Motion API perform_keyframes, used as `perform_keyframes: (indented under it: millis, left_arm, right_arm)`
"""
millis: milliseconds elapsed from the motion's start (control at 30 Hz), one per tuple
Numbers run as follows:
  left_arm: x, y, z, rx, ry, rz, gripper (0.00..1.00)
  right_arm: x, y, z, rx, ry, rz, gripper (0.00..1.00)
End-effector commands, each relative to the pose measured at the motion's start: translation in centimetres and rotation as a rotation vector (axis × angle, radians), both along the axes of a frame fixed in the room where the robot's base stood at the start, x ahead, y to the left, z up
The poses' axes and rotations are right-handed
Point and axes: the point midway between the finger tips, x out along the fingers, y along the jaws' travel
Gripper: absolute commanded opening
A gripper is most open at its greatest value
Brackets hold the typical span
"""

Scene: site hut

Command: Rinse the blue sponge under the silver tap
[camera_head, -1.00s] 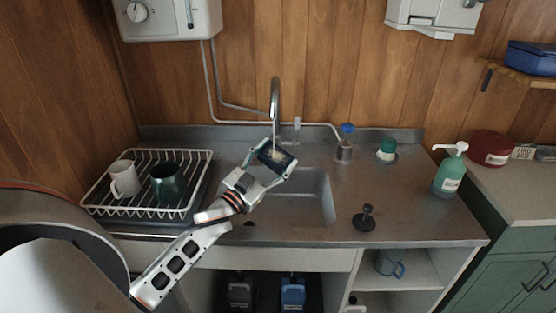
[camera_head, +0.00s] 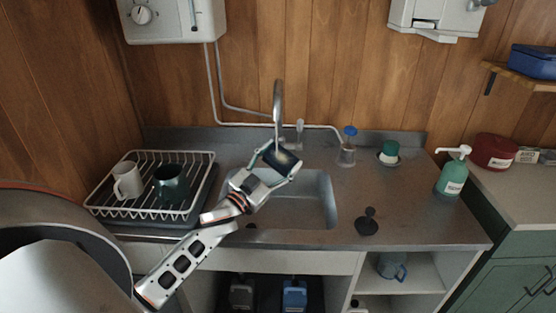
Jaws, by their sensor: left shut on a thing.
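The silver tap (camera_head: 278,100) rises at the back of the steel sink, its spout curving down over the basin (camera_head: 318,195). My left gripper (camera_head: 279,164) is shut on the blue sponge (camera_head: 278,157), one finger on each side of it. The sponge looks dark and tilted, held above the basin just below the spout. I cannot tell clearly whether water is running onto it. A small tap lever (camera_head: 299,128) stands to the right of the spout. My right gripper is out of view.
A white dish rack (camera_head: 148,208) with a white mug (camera_head: 127,180) and a dark green mug (camera_head: 171,184) stands left of the sink.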

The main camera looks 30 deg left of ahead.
Motion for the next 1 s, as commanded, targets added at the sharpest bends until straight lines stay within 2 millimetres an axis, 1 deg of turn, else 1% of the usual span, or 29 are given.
perform_keyframes:
  millis: [367, 767, 1000]
  left_arm:
    - [0.29, -0.28, 0.03, -0.001, 0.000, 0.000, 0.49]
    - [-0.54, 0.50, 0.07, 0.001, 0.001, 0.001, 0.49]
    - [-0.64, 0.49, 0.02, 0.000, 0.000, 0.000, 0.49]
  right_arm:
    - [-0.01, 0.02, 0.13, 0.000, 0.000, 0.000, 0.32]
    - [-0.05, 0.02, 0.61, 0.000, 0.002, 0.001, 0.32]
    - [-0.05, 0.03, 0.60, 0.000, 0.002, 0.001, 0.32]
